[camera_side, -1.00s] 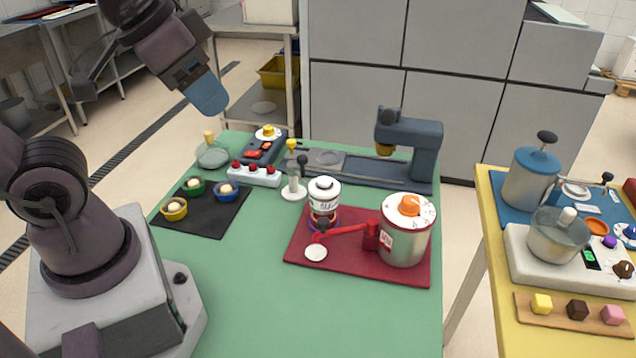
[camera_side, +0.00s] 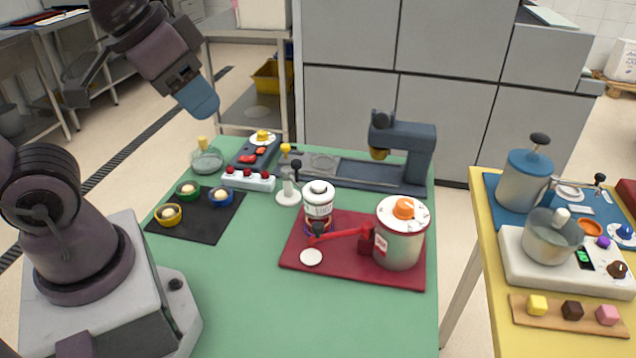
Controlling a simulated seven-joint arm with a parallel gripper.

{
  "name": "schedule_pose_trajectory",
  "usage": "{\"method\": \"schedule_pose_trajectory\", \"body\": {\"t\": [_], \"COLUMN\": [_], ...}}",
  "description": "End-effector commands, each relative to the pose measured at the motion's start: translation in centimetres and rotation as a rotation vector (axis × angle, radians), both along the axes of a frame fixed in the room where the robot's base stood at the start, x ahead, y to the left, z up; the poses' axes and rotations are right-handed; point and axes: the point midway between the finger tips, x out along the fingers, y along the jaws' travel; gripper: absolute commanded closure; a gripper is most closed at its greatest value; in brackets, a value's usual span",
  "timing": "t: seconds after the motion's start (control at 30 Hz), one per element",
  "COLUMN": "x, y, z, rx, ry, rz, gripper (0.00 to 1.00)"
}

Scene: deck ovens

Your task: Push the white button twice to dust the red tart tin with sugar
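My gripper (camera_side: 198,99), with a blue tip, hangs high at the upper left, clear of the green table and empty as far as I see. Its finger gap is not visible. A white canister (camera_side: 318,205) with dark lettering and a dark-rimmed white top stands on the red mat (camera_side: 345,268). A small orange-and-purple rimmed shape shows at its foot; I cannot make out a red tart tin there. A flat white disc (camera_side: 311,257) lies at the mat's front left. I cannot tell whether this disc or the canister top is the white button.
A red arm (camera_side: 340,236) with a black knob reaches from a steel pot (camera_side: 398,248) with an orange knob. Yellow (camera_side: 168,215), green and blue tins sit on a black mat (camera_side: 205,228). A white bar with red knobs (camera_side: 248,182) lies behind. The front green table is clear.

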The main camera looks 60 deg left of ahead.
Motion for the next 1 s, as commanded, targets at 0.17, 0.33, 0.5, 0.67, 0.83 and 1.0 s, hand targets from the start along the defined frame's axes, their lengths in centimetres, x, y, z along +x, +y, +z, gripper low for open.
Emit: {"method": "schedule_pose_trajectory", "body": {"t": [0.17, 0.33, 0.5, 0.67, 0.83, 1.0], "x": [0.0, 0.0, 0.0, 0.0, 0.0, 0.0], "y": [0.0, 0.0, 0.0, 0.0, 0.0, 0.0], "z": [0.0, 0.0, 0.0, 0.0, 0.0, 0.0], "rx": [0.0, 0.0, 0.0, 0.0, 0.0, 0.0], "ry": [0.0, 0.0, 0.0, 0.0, 0.0, 0.0], "rz": [0.0, 0.0, 0.0, 0.0, 0.0, 0.0], "gripper": [1.0, 1.0, 1.0, 1.0, 1.0, 1.0]}}
